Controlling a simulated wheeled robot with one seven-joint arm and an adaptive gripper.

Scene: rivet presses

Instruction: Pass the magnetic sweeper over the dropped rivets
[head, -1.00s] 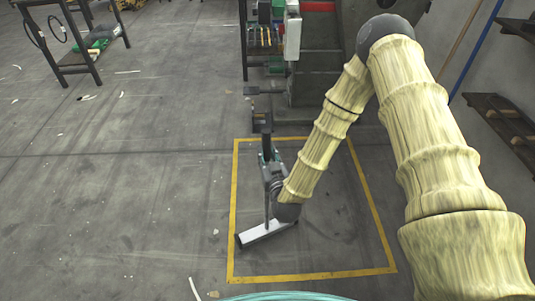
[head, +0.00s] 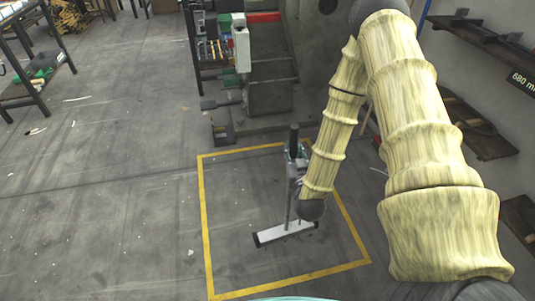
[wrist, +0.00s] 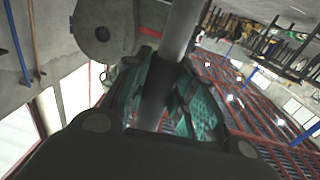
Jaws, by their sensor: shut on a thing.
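The magnetic sweeper has a light, flat bar head (head: 285,234) with dark ends, low over or on the floor inside the yellow-outlined square in the head view; I cannot tell if it touches. Its upright pole rises to a dark grip (head: 294,138). In the wrist view, my gripper's teal fingers (wrist: 178,100) close around the grey pole (wrist: 180,32). I cannot make out rivets clearly; small pale bits lie on the floor, too small to identify.
The yellow floor outline (head: 206,230) surrounds the sweeper. A grey press (head: 268,95) stands behind it, with a dark pedal-like block (head: 222,132) at its foot. Wall shelves (head: 478,125) are at right, a dark bench (head: 38,88) at far left. The left floor is mostly open.

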